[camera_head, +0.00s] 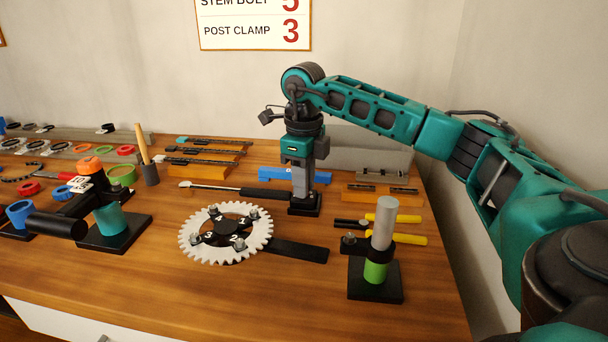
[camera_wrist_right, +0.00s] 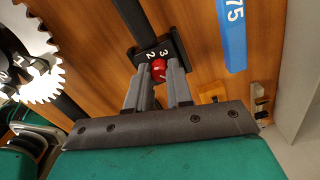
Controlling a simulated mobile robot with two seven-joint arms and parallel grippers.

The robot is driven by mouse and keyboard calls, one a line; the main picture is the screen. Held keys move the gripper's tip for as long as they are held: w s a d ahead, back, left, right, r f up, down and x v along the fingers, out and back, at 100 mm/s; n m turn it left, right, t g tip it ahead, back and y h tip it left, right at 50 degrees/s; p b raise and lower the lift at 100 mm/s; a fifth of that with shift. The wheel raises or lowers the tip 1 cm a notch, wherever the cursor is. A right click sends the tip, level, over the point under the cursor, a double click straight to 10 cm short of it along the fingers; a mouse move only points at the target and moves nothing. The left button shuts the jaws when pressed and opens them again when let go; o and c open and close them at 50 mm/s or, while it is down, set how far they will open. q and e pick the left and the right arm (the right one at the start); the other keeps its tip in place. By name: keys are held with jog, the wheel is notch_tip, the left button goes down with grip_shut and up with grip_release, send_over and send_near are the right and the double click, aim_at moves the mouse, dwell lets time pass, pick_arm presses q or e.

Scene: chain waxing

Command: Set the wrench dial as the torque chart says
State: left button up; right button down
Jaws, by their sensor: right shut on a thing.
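The torque chart (camera_head: 255,28) on the back wall is cut off at the top; it reads POST CLAMP 3, and a STEM BOLT row with a 5 partly cropped. The torque wrench (camera_head: 222,190) lies at the back of the table, silver head to the left, its black dial block (camera_head: 304,208) at the right end. My right gripper (camera_head: 304,194) points down over this block. In the right wrist view its fingertips are shut on the small red dial (camera_wrist_right: 159,70). White digits 2 and 3 show on the block beside it; the dial's exact setting is unclear. My left gripper is not in view.
A white chainring (camera_head: 262,232) on a black arm lies in front of the wrench. A blue bar (camera_head: 272,175) marked 75 lies behind.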

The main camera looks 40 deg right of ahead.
jog(key=c, duration=1)
grip_release()
notch_tip(320, 180, up, 13)
jog(key=p, duration=0.3)
jog(key=shift+a+f, duration=0.1)
